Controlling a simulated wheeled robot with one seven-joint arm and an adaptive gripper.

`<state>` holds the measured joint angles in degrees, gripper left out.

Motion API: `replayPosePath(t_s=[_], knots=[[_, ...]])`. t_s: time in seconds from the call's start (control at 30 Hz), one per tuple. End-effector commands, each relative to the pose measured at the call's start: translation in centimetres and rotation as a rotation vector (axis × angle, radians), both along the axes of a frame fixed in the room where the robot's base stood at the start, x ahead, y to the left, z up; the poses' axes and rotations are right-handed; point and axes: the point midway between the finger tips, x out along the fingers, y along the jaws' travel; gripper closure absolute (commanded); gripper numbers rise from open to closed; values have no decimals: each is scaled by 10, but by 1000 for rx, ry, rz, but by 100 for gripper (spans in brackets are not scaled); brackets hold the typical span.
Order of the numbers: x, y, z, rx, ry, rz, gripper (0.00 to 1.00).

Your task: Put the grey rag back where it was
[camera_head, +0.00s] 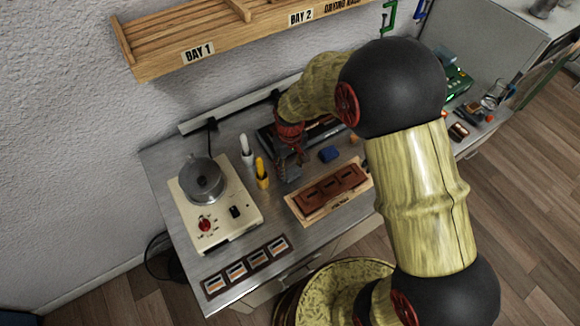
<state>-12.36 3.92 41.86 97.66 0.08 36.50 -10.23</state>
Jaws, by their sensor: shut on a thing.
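My gripper (289,160) points down over the metal bench, right of the yellow bottle. It is shut on the grey rag (290,174), a small dark grey piece at its fingertips. The fingers and wrist hide part of the rag. I cannot tell whether the rag touches the bench top. My arm comes in from the right and hides part of the bench.
A blue block (328,154) and a wooden board with brown pieces (333,190) lie to the right. A white bottle (247,149), the yellow bottle (261,172) and a cream hotplate device (226,216) stand left. A dark tray (321,130) lies behind. A wooden shelf (227,38) overhangs the back.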

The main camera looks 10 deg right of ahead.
Motion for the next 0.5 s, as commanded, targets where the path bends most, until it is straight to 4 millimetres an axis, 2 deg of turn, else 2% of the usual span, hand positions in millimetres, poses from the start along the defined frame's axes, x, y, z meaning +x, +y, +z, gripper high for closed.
replayPosePath(t_s=[0.27,0.3,0.5], knots=[[0,0,-3,0,0,0,78],[0,0,-3,0,0,0,53],[0,0,-2,0,0,0,42]])
